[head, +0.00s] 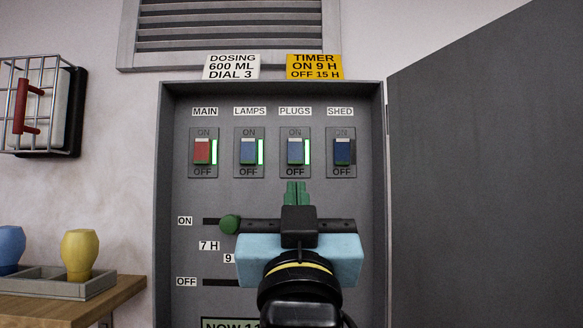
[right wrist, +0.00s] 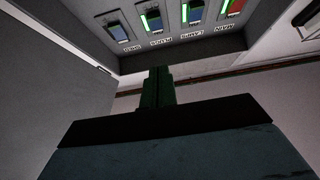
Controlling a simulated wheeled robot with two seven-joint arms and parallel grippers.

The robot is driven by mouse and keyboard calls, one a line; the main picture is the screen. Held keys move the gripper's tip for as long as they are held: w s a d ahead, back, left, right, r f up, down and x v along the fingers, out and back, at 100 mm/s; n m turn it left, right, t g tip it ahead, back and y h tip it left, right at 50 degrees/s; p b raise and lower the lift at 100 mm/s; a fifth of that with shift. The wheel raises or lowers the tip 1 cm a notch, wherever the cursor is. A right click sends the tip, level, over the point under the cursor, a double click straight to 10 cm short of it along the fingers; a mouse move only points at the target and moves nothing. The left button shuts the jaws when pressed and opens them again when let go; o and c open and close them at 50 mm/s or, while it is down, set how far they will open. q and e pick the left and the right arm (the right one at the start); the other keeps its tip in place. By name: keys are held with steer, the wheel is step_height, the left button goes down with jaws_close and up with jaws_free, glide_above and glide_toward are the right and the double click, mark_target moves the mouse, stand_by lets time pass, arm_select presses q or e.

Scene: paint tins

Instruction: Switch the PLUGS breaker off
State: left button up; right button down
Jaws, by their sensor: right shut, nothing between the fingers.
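The PLUGS breaker (head: 295,152) is a blue rocker in the grey panel, third from the left, with a lit green strip beside it. It also shows in the right wrist view (right wrist: 151,20), where the panel appears upside down. My right gripper (head: 297,186) is shut and empty. Its green fingertips point up just below the PLUGS switch plate in the head view; I cannot tell how far they stand from the panel. The fingers also show in the right wrist view (right wrist: 157,72). My left gripper is not in view.
MAIN (head: 202,151) and LAMPS (head: 248,152) breakers have lit green strips; SHED (head: 342,152) shows none. A green slider knob (head: 230,224) sits left of my gripper. The open cabinet door (head: 480,180) stands right. A shelf (head: 75,290) with a yellow vessel (head: 79,254) is left.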

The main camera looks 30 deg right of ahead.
mark_target(293, 152)
steer(key=p+x, duration=0.2)
steer(key=x, duration=0.2)
steer(key=f+p+x, duration=0.1)
steer(key=x, duration=0.3)
steer(key=w+p+x, duration=0.1)
steer(key=p+x, duration=0.1)
steer(key=x, duration=0.2)
steer(key=shift+w+d+f+p, duration=0.2)
steer(key=shift+d+f+p, duration=0.05)
steer(key=shift+d+p, duration=0.05)
steer(key=shift+w+d+f, duration=0.15)
steer(key=shift+w+d, duration=0.15)
steer(key=shift+w, duration=0.15)
